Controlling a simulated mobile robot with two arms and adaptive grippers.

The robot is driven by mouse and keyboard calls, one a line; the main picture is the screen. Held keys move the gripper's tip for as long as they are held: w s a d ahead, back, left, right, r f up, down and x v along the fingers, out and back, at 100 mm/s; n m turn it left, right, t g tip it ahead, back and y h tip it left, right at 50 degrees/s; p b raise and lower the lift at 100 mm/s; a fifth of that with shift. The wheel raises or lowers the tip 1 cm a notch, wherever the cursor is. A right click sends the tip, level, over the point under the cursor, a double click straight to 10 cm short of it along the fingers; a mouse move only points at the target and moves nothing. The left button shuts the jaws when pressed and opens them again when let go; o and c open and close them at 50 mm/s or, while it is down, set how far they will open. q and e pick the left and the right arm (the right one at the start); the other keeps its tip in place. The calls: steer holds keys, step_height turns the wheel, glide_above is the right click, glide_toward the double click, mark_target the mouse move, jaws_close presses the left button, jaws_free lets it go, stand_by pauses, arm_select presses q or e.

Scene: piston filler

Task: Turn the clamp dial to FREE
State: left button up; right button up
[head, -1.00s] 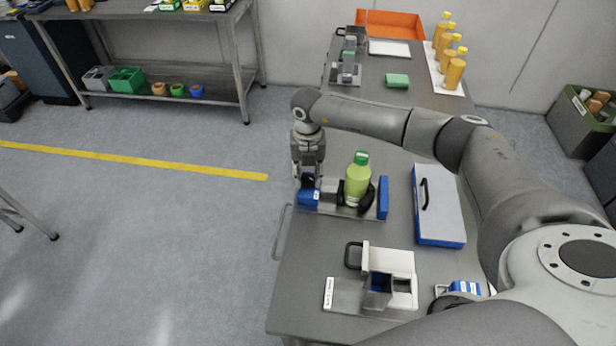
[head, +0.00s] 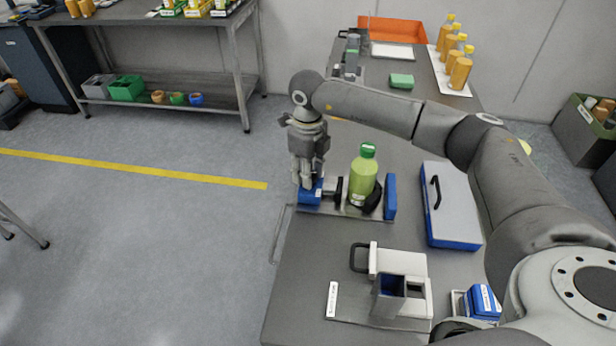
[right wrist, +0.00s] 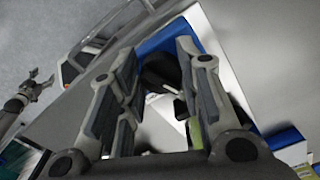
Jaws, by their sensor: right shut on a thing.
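The clamp fixture holds a green bottle (head: 363,180) upright between black jaws, with a blue end plate (head: 390,196) on its right. A blue block (head: 308,194) with a small white label is at its left end. My right gripper (head: 310,182) points down over this block, its fingers shut on the dial. In the right wrist view a black part, seemingly the dial (right wrist: 160,72), shows between the fingers (right wrist: 160,95). The dial's marks cannot be read. What looks like my left gripper (right wrist: 40,86) shows small at the left of the right wrist view.
A blue case with a grey lid (head: 451,205) lies right of the fixture. A white and grey unit (head: 398,265) stands in front. Yellow bottles (head: 460,70) and an orange tray (head: 395,30) are at the back.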

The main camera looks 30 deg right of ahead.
steer(key=n+b, duration=0.2)
steer(key=n, duration=0.2)
steer(key=shift+n+b, duration=0.3)
steer(key=shift+b, duration=0.05)
steer(key=shift+r, duration=0.1)
stand_by(0.3)
steer(key=o, duration=1)
step_height(320, 180, up, 12)
steer(key=shift+s+a, duration=0.1)
stand_by(0.4)
